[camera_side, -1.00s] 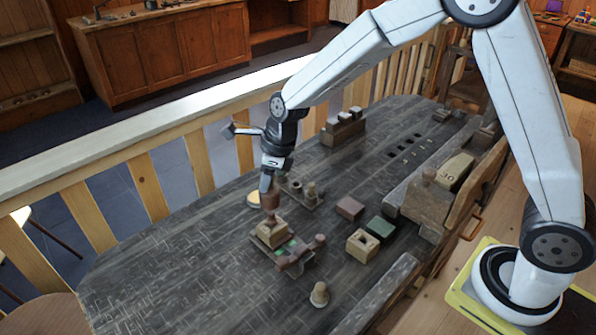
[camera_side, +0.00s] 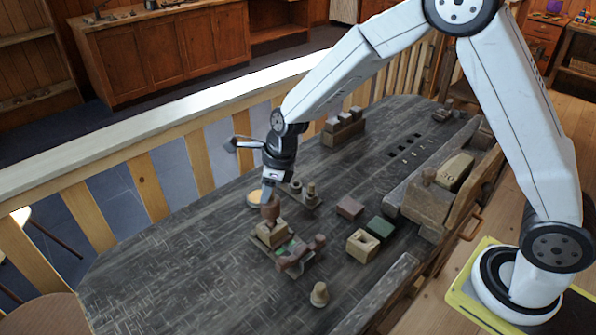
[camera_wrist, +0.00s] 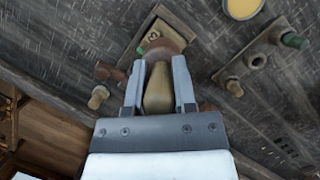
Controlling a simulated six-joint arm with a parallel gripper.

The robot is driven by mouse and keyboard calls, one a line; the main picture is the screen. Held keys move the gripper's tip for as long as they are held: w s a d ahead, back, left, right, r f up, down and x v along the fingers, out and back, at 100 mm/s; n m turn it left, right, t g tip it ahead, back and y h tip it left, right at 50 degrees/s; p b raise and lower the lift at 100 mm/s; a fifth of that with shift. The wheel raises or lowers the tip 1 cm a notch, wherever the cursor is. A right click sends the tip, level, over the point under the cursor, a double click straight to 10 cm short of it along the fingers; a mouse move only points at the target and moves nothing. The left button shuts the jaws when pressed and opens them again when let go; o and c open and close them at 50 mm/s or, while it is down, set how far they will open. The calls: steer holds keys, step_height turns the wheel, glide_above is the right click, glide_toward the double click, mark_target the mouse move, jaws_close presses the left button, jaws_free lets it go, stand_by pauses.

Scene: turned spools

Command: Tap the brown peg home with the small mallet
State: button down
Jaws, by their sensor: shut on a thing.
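My gripper (camera_side: 267,190) is shut on the small mallet. In the wrist view its tan handle (camera_wrist: 158,92) sits between the two fingers (camera_wrist: 158,68), and its round brown head (camera_wrist: 163,46) shows past the fingertips. In the side view the brown head (camera_side: 271,211) is directly over the tan block (camera_side: 272,235), which sits on the holder near the table's middle. The head hides the brown peg in this block. I cannot tell whether the head touches the peg. The block also shows partly behind the head in the wrist view (camera_wrist: 166,27).
A red-brown clamp part (camera_side: 312,246) stands right beside the block. A pale spool (camera_side: 320,294) is in front. A plate with spools (camera_side: 310,200) is behind. The table's left part is clear.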

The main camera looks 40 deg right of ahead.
steer(key=shift+r, duration=1.15)
steer(key=shift+f, duration=0.1)
steer(key=shift+f, duration=1.35)
steer(key=shift+r, duration=0.15)
steer(key=shift+r, duration=1.05)
steer(key=shift+f, duration=0.1)
steer(key=shift+f, duration=1.35)
